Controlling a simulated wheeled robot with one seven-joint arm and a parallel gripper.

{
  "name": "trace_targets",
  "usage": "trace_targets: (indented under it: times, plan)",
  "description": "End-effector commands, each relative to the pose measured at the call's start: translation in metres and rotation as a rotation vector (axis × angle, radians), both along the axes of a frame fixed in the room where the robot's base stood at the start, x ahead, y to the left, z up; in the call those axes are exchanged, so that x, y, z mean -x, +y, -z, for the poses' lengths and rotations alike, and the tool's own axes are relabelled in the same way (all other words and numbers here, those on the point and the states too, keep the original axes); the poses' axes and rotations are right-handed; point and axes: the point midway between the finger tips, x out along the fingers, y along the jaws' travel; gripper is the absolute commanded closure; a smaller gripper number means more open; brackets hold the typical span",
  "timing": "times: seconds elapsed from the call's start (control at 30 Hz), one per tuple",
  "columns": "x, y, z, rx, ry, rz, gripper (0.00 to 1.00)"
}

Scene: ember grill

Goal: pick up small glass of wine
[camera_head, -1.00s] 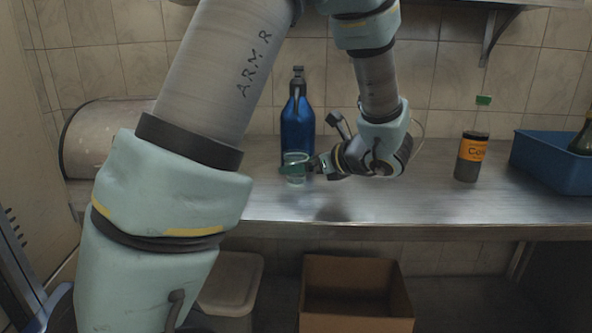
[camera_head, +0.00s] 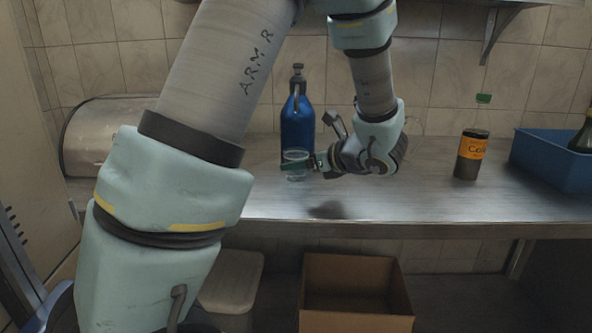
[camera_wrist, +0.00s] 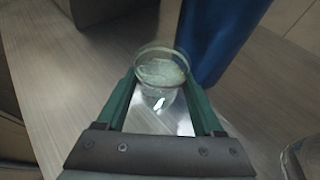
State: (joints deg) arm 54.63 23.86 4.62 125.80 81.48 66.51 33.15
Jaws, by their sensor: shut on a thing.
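The small glass (camera_head: 296,165) is a clear, short tumbler in front of the blue bottle on the metal counter. In the wrist view the glass (camera_wrist: 161,72) sits between the green fingers, its rim toward the top, with pale, clear-looking contents. My gripper (camera_head: 298,165) reaches it from the right and is shut on it. In the wrist view my gripper (camera_wrist: 160,95) has one finger on each side of the glass. Whether the glass's base touches the counter is hard to tell.
The blue bottle (camera_head: 297,128) stands close behind the glass. A cardboard box (camera_head: 355,294) is below the counter (camera_head: 420,208). The counter's front middle is clear.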

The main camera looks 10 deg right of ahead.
Motion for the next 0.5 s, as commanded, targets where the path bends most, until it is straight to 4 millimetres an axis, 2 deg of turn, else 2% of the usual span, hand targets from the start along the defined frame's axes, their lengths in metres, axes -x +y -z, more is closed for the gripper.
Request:
trace_targets:
  times: [0.03,0.23,0.5]
  plan:
    - [0.0000,0.0000,-0.0001,0.000,0.000,0.000,0.79]
    - [0.0000,0.0000,-0.0001,0.000,0.000,0.000,1.00]
    - [0.0000,0.0000,-0.0008,0.000,-0.001,0.000,1.00]
